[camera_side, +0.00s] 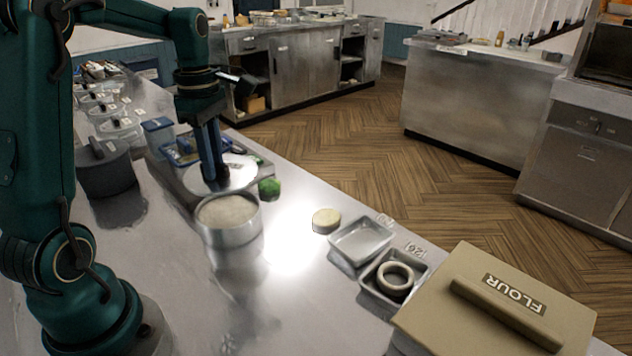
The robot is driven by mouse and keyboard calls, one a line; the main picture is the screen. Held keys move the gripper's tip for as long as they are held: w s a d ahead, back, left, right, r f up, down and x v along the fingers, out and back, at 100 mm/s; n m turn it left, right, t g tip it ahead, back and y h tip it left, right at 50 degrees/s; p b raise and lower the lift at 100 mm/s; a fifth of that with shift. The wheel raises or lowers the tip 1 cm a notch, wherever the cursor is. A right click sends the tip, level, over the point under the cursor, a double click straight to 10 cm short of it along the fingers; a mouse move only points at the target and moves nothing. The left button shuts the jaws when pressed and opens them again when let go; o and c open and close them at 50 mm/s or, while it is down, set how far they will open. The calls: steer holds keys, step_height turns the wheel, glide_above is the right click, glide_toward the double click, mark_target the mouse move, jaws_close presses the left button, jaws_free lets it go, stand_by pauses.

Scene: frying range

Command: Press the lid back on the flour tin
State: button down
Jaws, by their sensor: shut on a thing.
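An open round metal tin (229,234) filled almost to the rim with pale flour (228,208) stands on the steel counter. My gripper (217,178) points down, shut on a flat round silver lid (238,172). The lid is just behind the tin and slightly left of it in the picture, roughly level, and off the tin's mouth. The fingers hide the lid's grip. I cannot tell how far the lid is above the counter.
A tan box marked FLOUR (478,322) stands front right. Small metal trays (343,249), one with a pale ring (395,279), a pale round piece (326,220), a green item (269,188) and a dark pot (106,172) stand around. The counter in front of the tin is clear.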

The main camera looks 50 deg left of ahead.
steer(key=shift+f, duration=3.1)
steer(key=shift+f, duration=0.2)
steer(key=shift+c, duration=1.3)
jaws_free()
steer(key=shift+r, duration=0.15)
steer(key=shift+r, duration=3.4)
